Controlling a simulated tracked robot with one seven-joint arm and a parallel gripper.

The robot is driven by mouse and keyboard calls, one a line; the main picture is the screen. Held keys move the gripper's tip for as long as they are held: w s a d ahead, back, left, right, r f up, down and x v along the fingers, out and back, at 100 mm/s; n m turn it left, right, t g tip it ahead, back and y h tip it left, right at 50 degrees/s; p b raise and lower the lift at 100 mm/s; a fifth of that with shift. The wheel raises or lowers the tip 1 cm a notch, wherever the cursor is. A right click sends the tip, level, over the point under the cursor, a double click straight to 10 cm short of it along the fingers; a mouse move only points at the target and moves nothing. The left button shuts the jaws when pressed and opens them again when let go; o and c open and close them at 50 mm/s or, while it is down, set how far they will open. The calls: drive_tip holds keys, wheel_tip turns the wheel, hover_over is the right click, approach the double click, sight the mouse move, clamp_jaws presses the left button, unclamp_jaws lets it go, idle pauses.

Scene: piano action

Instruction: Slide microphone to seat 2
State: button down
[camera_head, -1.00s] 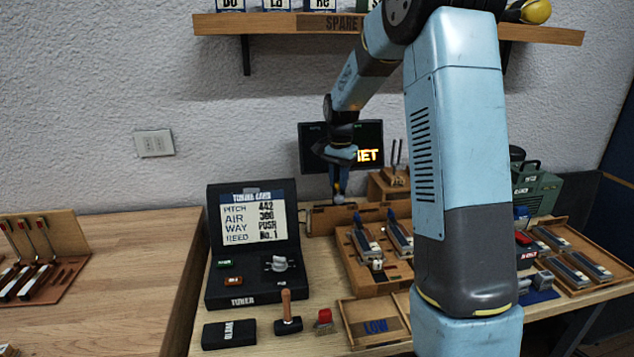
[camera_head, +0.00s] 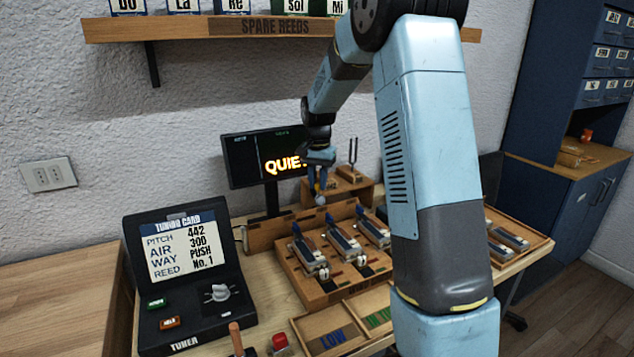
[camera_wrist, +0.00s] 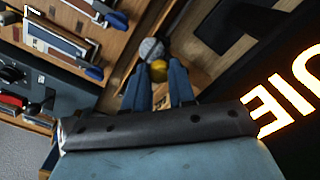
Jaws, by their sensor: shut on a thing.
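The microphone (camera_head: 320,199) has a small grey ball head and hangs at the rail (camera_head: 258,238) along the back of the wooden reed bench (camera_head: 318,292). My gripper (camera_head: 318,184) is shut on it from above. In the wrist view the grey head (camera_wrist: 151,48) and a yellow band (camera_wrist: 158,70) show between my two blue fingertips (camera_wrist: 160,82). The microphone stands behind the bench, between the first and second reed units from the left (camera_head: 307,252) (camera_head: 342,240). Its foot on the rail is hidden, and I cannot read any seat marks.
A monitor (camera_head: 240,165) reading "QUIE…" stands close behind my gripper. A tuning fork on a wooden block (camera_head: 350,181) is to the right. The black tuner case (camera_head: 185,300) is at the left. A shelf (camera_head: 190,28) hangs above.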

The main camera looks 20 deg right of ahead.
drive_tip(key=shift+d, duration=0.1)
drive_tip(key=c, duration=1.2)
unclamp_jaws()
wheel_tip(320, 180, up, 12)
drive_tip(key=shift+f, duration=0.1)
drive_tip(key=s+a+r+n+t, duration=0.15)
drive_tip(key=s+r, duration=0.25)
drive_tip(key=s, duration=0.6)
drive_tip(key=s+r+n+t, duration=0.15)
drive_tip(key=s+r, duration=0.25)
drive_tip(key=s, duration=0.5)
drive_tip(key=s+f+n+t, duration=0.1)
drive_tip(key=s, duration=0.5)
drive_tip(key=s+a+f+n, duration=0.1)
drive_tip(key=s+f, duration=0.1)
drive_tip(key=s, duration=0.4)
drive_tip(key=s+f+n+t, duration=0.1)
drive_tip(key=s+f+n, duration=0.1)
drive_tip(key=s, duration=0.4)
drive_tip(key=shift+s+a+t, duration=0.15)
drive_tip(key=shift+s+t, duration=0.15)
drive_tip(key=shift+s, duration=0.1)
